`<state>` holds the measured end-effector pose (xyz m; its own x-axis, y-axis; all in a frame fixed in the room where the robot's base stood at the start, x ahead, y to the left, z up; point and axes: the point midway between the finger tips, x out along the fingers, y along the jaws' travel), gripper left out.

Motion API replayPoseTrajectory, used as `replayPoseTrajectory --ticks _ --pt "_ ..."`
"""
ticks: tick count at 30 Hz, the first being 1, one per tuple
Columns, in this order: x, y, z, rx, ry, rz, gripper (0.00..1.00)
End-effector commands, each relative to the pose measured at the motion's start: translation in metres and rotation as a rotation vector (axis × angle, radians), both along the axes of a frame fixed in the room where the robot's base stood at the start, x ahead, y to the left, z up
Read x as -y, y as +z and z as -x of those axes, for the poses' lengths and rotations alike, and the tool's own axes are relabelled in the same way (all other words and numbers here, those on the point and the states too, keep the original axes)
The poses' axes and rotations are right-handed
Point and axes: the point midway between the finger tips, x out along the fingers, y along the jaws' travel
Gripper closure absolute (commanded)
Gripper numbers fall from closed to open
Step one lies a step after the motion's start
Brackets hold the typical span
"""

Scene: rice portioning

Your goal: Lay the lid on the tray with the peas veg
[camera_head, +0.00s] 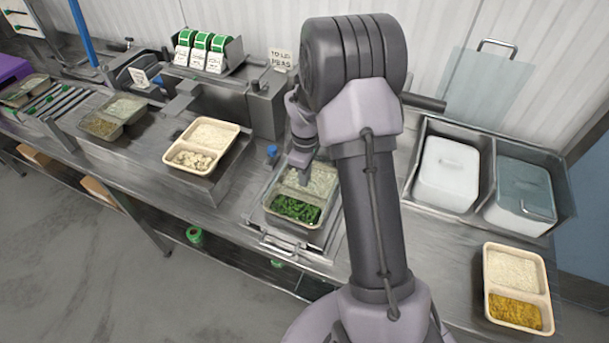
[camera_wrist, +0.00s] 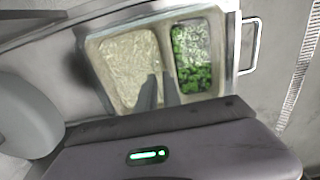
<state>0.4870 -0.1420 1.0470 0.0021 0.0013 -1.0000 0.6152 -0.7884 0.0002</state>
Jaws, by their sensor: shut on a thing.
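The tray with the peas veg (camera_head: 268,226) sits in a metal holder on the bench, with pale rice in one compartment and green veg in the other. It also shows in the wrist view (camera_wrist: 108,88). A clear, glossy sheet that looks like the lid (camera_head: 309,178) covers the rice side, and its sheen shows in the wrist view (camera_wrist: 130,62). I cannot tell whether it touches the tray rim all round. My gripper (camera_head: 300,172) is over the tray, its fingertips close together near the middle (camera_wrist: 160,80), shut on what appears to be the lid.
A tray of rice and pale veg (camera_head: 228,134) stands to the left, with a glossy-topped tray (camera_head: 92,133) beyond. A tray of rice and yellow veg (camera_head: 548,300) is at right. Two covered bins (camera_head: 480,165) stand behind it. A sign (camera_head: 281,59) reads "TO LID PEAS".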

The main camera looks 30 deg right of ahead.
Motion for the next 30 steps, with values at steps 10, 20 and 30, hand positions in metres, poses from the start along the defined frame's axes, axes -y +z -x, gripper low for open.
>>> replayPoseTrajectory --ticks 10,20,30 --pt "0.0005 -0.0002 0.0006 0.000 0.000 0.000 1.00" --pt "0.0004 -0.0043 0.0008 0.000 0.000 0.000 1.00" --pt "0.0004 -0.0068 0.0007 0.000 0.000 0.000 1.00"
